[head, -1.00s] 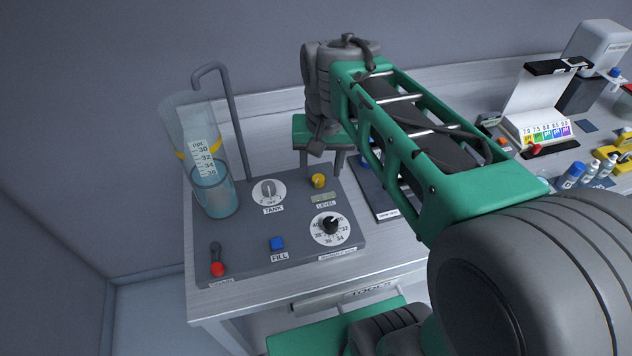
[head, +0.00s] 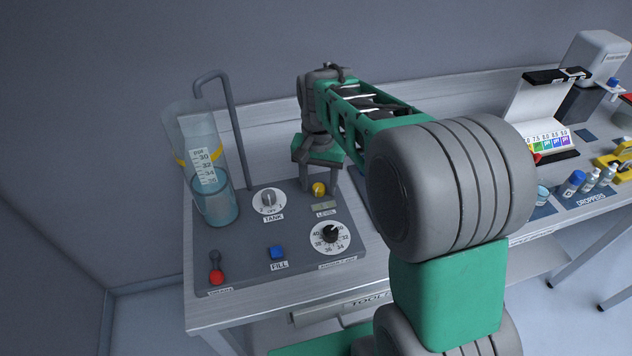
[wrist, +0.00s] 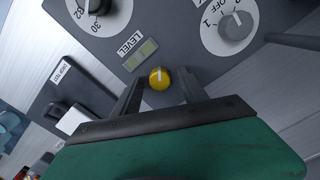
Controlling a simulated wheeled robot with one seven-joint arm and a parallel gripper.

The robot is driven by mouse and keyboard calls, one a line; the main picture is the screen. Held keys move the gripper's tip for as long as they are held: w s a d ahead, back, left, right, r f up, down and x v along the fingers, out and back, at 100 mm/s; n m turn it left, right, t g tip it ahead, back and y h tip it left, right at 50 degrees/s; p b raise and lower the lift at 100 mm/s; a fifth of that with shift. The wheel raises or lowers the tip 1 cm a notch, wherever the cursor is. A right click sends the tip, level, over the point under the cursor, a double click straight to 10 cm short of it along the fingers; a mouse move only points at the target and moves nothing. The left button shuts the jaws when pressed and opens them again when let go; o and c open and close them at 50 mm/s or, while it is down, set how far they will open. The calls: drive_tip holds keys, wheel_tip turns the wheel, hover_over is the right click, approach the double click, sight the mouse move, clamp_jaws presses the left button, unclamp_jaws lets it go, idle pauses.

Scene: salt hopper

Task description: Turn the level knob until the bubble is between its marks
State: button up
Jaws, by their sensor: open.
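The yellow level knob (head: 319,189) stands on the dark grey panel, above the LEVEL label and its small bubble vial (head: 324,205). In the wrist view the knob (wrist: 159,77) sits between and just beyond the two fingertips, and the vial (wrist: 140,55) is a pale greenish window beside it. The bubble and its marks are too small to make out. My gripper (wrist: 160,88) is open around the knob's near side, with a gap at each finger. In the head view my gripper (head: 319,177) hangs over the knob from behind.
A clear cylinder (head: 214,205) with liquid stands at left beside a bent grey pipe (head: 232,125).

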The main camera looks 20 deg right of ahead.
drive_tip(key=shift+c, duration=0.4)
clamp_jaws()
drive_tip(key=m, duration=0.2)
drive_tip(key=shift+m, duration=0.3)
drive_tip(key=shift+o, duration=0.4)
unclamp_jaws()
